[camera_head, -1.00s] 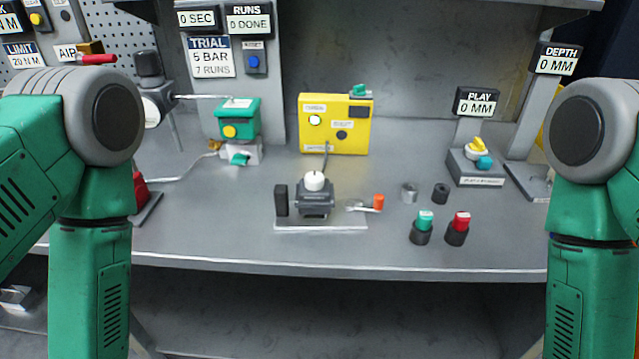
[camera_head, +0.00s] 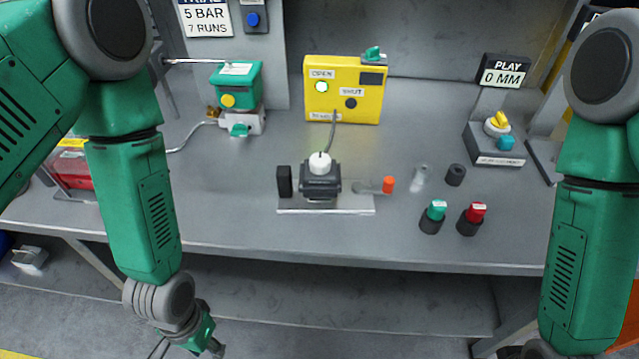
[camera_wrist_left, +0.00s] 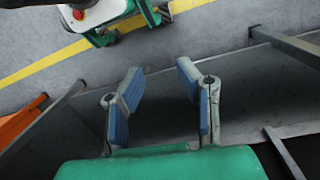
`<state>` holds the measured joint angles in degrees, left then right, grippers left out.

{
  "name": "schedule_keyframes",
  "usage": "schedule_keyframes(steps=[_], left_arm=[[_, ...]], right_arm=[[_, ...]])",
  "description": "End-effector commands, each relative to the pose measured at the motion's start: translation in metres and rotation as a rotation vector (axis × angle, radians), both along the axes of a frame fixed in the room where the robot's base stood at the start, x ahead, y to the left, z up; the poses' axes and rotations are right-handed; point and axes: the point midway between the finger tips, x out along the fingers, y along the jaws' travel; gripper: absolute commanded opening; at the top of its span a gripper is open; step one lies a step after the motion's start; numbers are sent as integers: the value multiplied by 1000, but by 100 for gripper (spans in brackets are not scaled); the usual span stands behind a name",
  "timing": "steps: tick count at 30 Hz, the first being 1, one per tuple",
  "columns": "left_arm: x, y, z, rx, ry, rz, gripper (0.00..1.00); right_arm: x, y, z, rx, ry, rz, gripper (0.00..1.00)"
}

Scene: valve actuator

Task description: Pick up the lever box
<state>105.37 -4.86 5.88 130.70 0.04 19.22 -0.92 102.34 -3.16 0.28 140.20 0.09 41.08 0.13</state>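No label in view reads "lever box". A yellow box (camera_head: 344,90) with OPEN and SHUT labels and a small green lever-like knob (camera_head: 374,54) on top stands at the back of the bench. A grey block with a white cap (camera_head: 320,178) sits on a plate in front of it, with an orange-tipped lever (camera_head: 388,185) at its right. My left gripper (camera_head: 190,347) is low, in front of the bench edge and away from these things. In the left wrist view its blue-padded fingers (camera_wrist_left: 158,82) are apart and empty. My right gripper is out of the frame.
The bench (camera_head: 230,215) has a free front strip. A green box on a valve body (camera_head: 237,85) stands at left. Green (camera_head: 436,211) and red (camera_head: 476,214) capped pieces stand at right, near the PLAY station (camera_head: 494,142). A lower shelf (camera_head: 340,290) runs beneath.

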Motion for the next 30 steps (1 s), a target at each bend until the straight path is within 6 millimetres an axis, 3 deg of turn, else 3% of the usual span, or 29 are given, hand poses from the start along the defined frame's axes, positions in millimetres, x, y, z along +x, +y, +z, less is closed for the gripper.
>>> schedule_keyframes(steps=[5,11,16,17,18,24,27,30], left_arm=[[29,-53,11,-60,147,-97,29],[53,-106,48,-105,322,-219,29],[78,-141,98,-118,437,-312,29],[89,-146,110,-111,440,-317,29],[114,-150,133,-87,414,-301,29],[224,-136,224,33,143,-50,29],[261,-128,266,59,26,61,29],[284,-122,297,71,-54,143,29]], right_arm=[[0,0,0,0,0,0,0],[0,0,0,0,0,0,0],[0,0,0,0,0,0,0],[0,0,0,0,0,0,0],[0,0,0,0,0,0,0],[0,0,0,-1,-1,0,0],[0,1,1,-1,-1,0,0],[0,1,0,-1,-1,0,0]])
